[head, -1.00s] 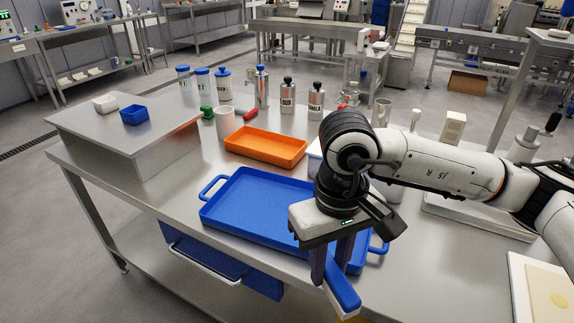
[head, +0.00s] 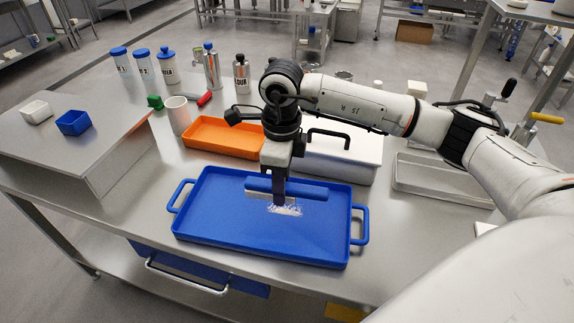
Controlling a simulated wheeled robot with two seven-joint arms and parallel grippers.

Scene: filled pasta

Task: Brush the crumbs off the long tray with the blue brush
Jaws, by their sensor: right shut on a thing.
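The long tray (head: 225,230) is blue with a handle at each end and lies on the steel table. The blue brush (head: 312,190) has a blue back and pale bristles. My right gripper (head: 279,204) is shut on the brush, pointing down over the upper middle of the tray. A small patch of white crumbs (head: 286,211) lies on the tray floor just in front of the bristles, partly hidden by the gripper. I cannot tell whether the bristles touch the tray. My left gripper is not in view.
An orange tray (head: 222,137) and a white lidded box (head: 338,157) with a black handle stand behind the long tray. A white cup (head: 178,114) and several bottles stand further back. A raised steel shelf (head: 75,137) is at left, a grey tray (head: 440,180) at right.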

